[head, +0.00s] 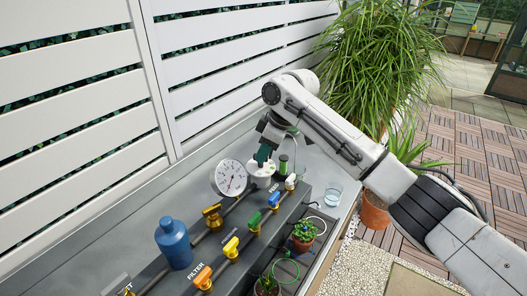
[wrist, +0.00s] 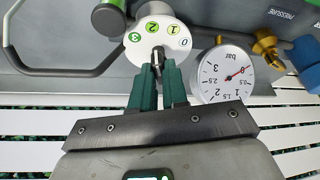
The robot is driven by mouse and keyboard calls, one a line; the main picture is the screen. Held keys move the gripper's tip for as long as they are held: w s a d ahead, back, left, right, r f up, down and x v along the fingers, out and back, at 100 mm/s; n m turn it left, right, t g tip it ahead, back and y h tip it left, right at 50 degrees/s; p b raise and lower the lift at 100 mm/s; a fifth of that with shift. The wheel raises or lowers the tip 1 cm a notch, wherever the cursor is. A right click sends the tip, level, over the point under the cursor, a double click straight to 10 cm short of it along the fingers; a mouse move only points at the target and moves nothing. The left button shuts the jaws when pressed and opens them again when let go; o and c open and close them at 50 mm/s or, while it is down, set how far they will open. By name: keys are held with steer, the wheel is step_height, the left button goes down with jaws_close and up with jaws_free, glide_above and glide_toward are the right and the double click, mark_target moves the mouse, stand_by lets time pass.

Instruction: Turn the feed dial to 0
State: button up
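The feed dial (wrist: 154,42) is a white disc with the numbers 0, 1, 2 and 3 along its edge. A small dark lever (wrist: 158,54) stands at its near edge. The dial also shows as a white drum (head: 261,171) below my gripper in the head view. My gripper (wrist: 160,68) has dark green fingers, one on each side of the lever, and they look closed on it. In the head view my gripper (head: 264,155) reaches down onto the dial. The fingers partly hide the lever, and I cannot read which number it points at.
A pressure gauge (head: 231,178) stands close left of the dial. Yellow, orange, green and blue valve handles (head: 231,247) line the grey bench. A blue bottle (head: 173,243) is at the left, a glass (head: 333,194) at the right. A slatted fence (head: 235,60) stands behind.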

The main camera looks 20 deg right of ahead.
jaws_close()
steer(key=shift+p, duration=0.35)
steer(key=m+p, duration=0.2)
steer(key=p, duration=0.1)
steer(key=shift+s+a+r+m+t+h, duration=0.1)
steer(key=shift+a+r+m+t+h, duration=0.1)
steer(key=shift+m+t+h, duration=0.15)
steer(key=m+h+p, duration=0.1)
steer(key=m+p, duration=0.1)
steer(key=m+t+p, duration=0.1)
steer(key=m+p, duration=0.1)
steer(key=m, duration=0.1)
steer(key=shift+s+a+m+h+p, duration=0.15)
steer(key=shift+m+h+p, duration=0.1)
steer(key=shift+h+p, duration=0.15)
steer(key=m+h+p, duration=0.1)
steer(key=m, duration=0.2)
steer(key=shift+a+f+m+p, duration=0.1)
steer(key=shift+a+m+p, duration=0.05)
steer(key=shift+m+p, duration=0.2)
steer(key=shift+m+h, duration=0.95)
steer(key=shift+m, duration=1.1)
steer(key=shift+w, duration=0.2)
